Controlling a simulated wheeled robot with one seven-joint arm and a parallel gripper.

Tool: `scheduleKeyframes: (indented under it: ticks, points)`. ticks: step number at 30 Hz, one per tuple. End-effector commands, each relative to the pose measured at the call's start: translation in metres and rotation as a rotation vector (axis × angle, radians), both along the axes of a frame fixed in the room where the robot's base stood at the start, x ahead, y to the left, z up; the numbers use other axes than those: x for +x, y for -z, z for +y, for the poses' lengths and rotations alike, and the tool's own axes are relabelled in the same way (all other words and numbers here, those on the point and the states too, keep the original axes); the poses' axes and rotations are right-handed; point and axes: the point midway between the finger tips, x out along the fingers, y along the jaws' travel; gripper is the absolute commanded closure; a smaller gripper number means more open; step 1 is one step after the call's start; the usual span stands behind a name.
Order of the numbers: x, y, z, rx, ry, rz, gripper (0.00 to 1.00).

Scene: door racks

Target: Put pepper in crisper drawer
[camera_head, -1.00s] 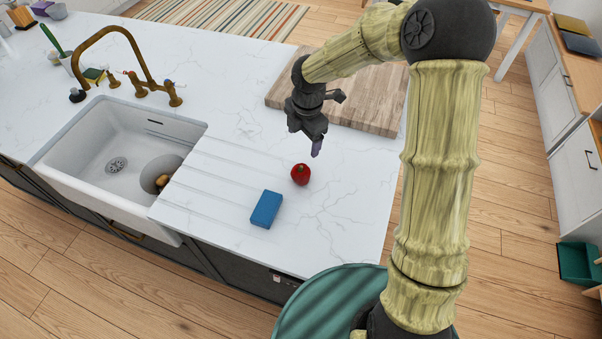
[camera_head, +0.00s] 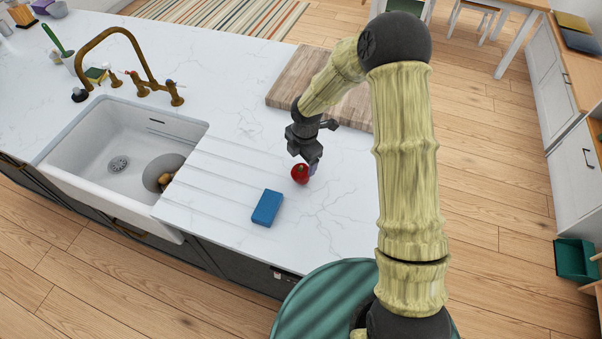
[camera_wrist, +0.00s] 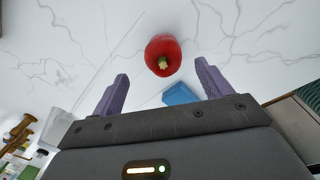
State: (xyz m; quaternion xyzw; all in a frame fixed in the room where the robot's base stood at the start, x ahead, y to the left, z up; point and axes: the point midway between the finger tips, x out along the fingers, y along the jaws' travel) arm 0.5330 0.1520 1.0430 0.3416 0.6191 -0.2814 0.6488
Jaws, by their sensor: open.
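The red pepper (camera_head: 299,174) rests on the white marble counter, just below my gripper (camera_head: 308,166) in the head view. In the wrist view the pepper (camera_wrist: 163,57), with its green stem showing, lies beyond the purple fingertips, roughly midway between them. My gripper (camera_wrist: 160,84) is open and empty, its two fingers spread wide. I cannot tell from the head view whether a finger touches the pepper. No crisper drawer is in view.
A blue block (camera_head: 267,208) lies on the counter near the pepper. A wooden board (camera_head: 325,85) lies behind my gripper. A white sink (camera_head: 90,150) with a brass faucet (camera_head: 130,62) is at the left. The counter's front edge is close to the block.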

Motion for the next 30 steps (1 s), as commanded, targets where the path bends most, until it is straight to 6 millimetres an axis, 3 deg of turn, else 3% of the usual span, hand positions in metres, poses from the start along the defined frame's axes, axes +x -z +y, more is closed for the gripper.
scheduleKeyframes:
  ticks: [13,30]
  points:
    - [-0.001,0.046,0.001,-0.001,-0.001,0.002,0.22]
    - [0.000,0.049,0.001,0.000,0.000,0.000,0.22]
